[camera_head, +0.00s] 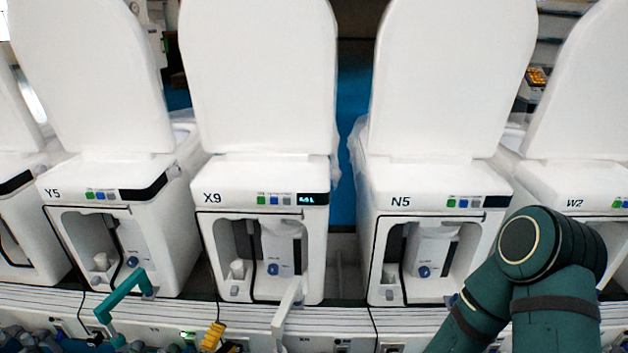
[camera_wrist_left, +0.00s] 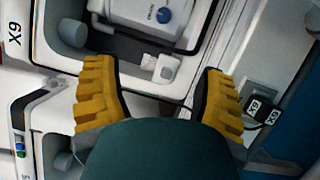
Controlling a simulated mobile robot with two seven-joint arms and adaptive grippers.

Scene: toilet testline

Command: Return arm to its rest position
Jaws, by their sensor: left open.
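My left gripper (camera_head: 212,336) shows at the bottom edge of the head view only as a yellow ribbed finger, below the unit X9 (camera_head: 260,185). In the left wrist view its two yellow fingers stand wide apart, with nothing between the tips of the gripper (camera_wrist_left: 157,68). Behind the fingers are a white panel with a blue round button (camera_wrist_left: 164,15) and a small white block (camera_wrist_left: 165,70). My right arm (camera_head: 540,270) is folded at the lower right of the head view, in front of the unit W2 (camera_head: 574,202). My right gripper is not in view.
White toilet units Y5 (camera_head: 110,185) and N5 (camera_head: 435,190) flank X9, lids raised. A teal lever (camera_head: 125,292) and a white lever (camera_head: 287,305) stick out in front. A blue floor strip (camera_head: 345,140) runs between units.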

